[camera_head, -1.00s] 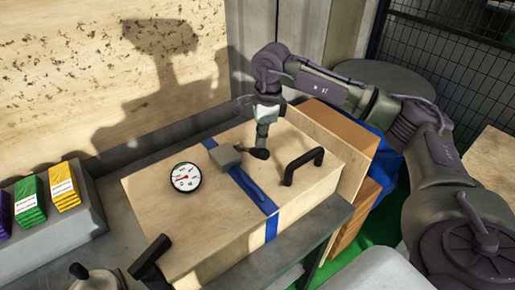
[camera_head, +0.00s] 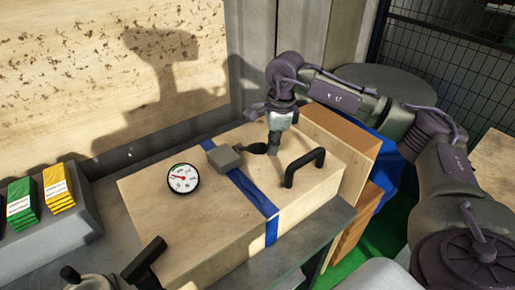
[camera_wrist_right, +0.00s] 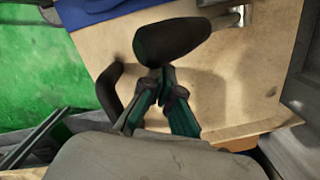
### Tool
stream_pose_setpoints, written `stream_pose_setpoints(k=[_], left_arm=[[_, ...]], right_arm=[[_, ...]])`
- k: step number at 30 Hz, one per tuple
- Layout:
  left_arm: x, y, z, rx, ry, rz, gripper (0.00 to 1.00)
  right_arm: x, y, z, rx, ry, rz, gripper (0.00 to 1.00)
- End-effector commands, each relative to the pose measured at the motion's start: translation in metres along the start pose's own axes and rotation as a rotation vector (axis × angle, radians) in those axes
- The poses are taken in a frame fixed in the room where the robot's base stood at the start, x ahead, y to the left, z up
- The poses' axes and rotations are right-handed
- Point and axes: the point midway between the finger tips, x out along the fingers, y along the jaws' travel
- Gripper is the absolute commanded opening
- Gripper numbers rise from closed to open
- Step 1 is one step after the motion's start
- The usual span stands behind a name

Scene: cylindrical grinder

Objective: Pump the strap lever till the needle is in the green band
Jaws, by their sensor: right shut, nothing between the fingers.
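A wooden crate (camera_head: 140,190) carries a blue strap (camera_head: 252,192) with a grey ratchet block (camera_head: 223,158). Its lever ends in a black knob (camera_head: 257,148) pointing right; the knob looms large in the right wrist view (camera_wrist_right: 180,40). The round white gauge (camera_head: 183,178) has a red needle pointing left; its green band is too small to make out. My right gripper (camera_head: 272,152) is shut and empty, close by the knob's right end. Its fingertips (camera_wrist_right: 160,78) show just below the knob in the wrist view; contact is unclear. My left gripper is not in view.
A black handle (camera_head: 304,166) stands on the crate right of the gripper; another black handle (camera_head: 147,262) is at the front left. Green and yellow packs (camera_head: 58,187) sit on a grey ledge at left. A spotted board (camera_head: 100,70) rises behind.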

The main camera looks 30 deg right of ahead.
Motion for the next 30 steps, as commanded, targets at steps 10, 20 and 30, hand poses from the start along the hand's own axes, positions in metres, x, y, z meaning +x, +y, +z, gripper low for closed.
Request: stream_pose_setpoints(k=[10, 20, 30], left_arm=[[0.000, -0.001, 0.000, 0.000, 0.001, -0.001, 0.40], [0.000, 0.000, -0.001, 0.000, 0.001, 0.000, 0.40], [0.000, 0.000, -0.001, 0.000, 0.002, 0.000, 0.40]], right_arm=[[-0.021, -0.001, 0.001, 0.001, -0.003, -0.005, 0.00], [-0.090, -0.001, -0.001, 0.001, -0.004, -0.005, 0.00], [-0.120, 0.000, -0.002, 0.000, -0.002, -0.001, 0.00]])
